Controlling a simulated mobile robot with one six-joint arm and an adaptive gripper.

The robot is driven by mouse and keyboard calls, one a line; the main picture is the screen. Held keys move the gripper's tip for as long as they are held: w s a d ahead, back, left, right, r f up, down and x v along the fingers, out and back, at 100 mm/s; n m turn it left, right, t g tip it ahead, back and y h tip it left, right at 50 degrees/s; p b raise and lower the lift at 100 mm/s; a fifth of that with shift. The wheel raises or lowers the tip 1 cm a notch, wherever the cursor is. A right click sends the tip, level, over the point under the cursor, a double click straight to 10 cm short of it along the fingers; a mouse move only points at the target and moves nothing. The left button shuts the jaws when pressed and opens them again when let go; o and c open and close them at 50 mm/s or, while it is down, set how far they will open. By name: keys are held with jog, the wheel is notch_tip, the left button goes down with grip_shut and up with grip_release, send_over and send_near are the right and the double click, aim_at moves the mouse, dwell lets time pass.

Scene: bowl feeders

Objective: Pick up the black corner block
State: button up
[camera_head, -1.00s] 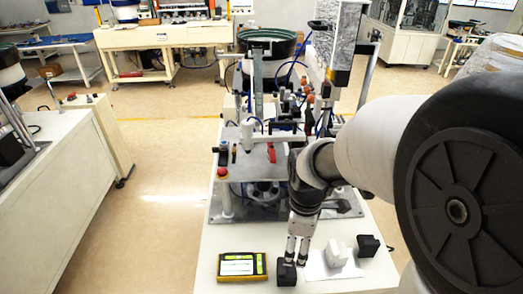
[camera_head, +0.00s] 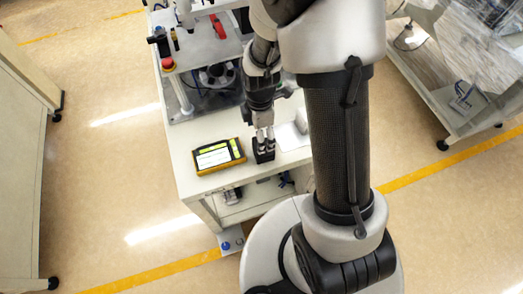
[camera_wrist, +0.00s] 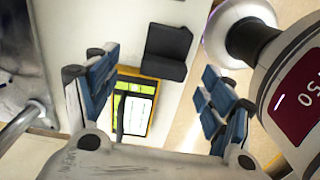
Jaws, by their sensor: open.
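A black corner block (camera_head: 264,153) stands near the front edge of the white table, just right of the yellow device. In the wrist view the black corner block (camera_wrist: 167,52) shows its stepped, L-like shape, ahead of the fingers and sideways between their lines. My gripper (camera_head: 264,134) points down just above the block in the head view. In the wrist view my gripper (camera_wrist: 160,82) is open, with its blue-padded fingers wide apart and nothing held. I cannot tell the exact gap to the block.
A yellow-framed device (camera_head: 219,157) lies left of the block and also shows in the wrist view (camera_wrist: 137,104). A white block (camera_head: 302,123) is partly hidden by my arm, to the right. Machine parts (camera_head: 215,75) stand behind on the table (camera_head: 192,138).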

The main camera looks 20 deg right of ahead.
jog(key=f+b, duration=0.1)
jog(key=f, duration=0.1)
jog(key=s+f+b, duration=0.1)
jog(key=f, duration=0.1)
jog(key=shift+f, duration=0.35)
jog(key=shift+w+f, duration=0.15)
jog(key=shift+f, duration=0.25)
jog(key=shift+r, duration=0.1)
jog(key=shift+c, duration=0.2)
jog(key=c, duration=1)
